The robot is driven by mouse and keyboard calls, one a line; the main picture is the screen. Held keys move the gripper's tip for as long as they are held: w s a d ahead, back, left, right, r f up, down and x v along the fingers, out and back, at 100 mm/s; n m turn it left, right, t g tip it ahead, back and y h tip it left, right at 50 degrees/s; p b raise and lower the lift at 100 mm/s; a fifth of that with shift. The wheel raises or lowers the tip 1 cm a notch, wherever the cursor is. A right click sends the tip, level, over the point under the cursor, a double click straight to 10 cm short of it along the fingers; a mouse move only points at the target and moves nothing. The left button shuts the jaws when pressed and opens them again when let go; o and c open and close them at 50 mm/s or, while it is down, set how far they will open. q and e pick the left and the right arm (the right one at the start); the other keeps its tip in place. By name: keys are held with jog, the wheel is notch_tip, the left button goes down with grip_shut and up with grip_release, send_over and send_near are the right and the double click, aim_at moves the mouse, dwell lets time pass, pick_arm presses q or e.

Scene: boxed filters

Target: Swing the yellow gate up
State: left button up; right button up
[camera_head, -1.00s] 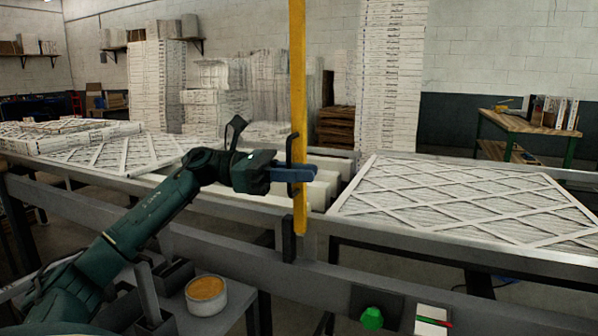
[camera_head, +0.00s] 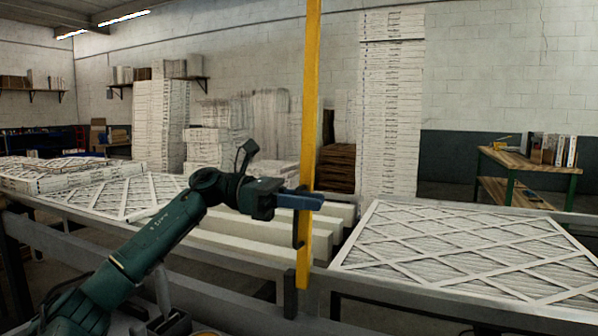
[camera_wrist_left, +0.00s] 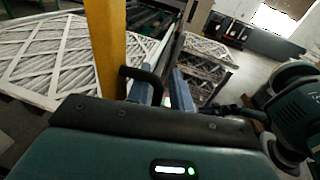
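The yellow gate (camera_head: 309,110) is a long bar standing nearly upright at the conveyor frame, its upper end beyond the top of the head view. A black handle (camera_head: 299,234) sits on its lower part, and a black bracket (camera_head: 290,294) is at its foot. In the left wrist view the yellow bar (camera_wrist_left: 104,45) and the curved handle (camera_wrist_left: 146,78) are close ahead. My left gripper (camera_head: 306,201) has its blue fingers at the handle's upper part. In the left wrist view its fingers (camera_wrist_left: 160,95) stand apart, with part of the handle between them. My right gripper is not in view.
Pleated filter panels lie on the conveyor on the right (camera_head: 470,250) and left (camera_head: 120,195) of the gate. White box stacks (camera_head: 390,110) stand behind. A wooden workbench (camera_head: 525,163) is at the far right. The air around the gate's upper part looks clear.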

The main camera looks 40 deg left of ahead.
pick_arm(q)
jog(key=shift+m+t+h, duration=0.4)
jog(key=r, duration=0.2)
jog(key=s+r, duration=0.1)
jog(key=r, duration=0.2)
jog(key=shift+s+a+r, duration=0.25)
jog(key=shift+a+r, duration=0.05)
jog(key=shift+n+g+y, duration=0.4)
notch_tip(320, 180, down, 4)
jog(key=shift+w+a+f+b, duration=0.1)
jog(key=shift+w+a+b, duration=0.05)
jog(key=shift+b, duration=0.5)
jog(key=f+b+v, duration=0.1)
jog(key=v, duration=1.2)
jog(key=shift+s+b, duration=0.3)
jog(key=shift+b, duration=0.1)
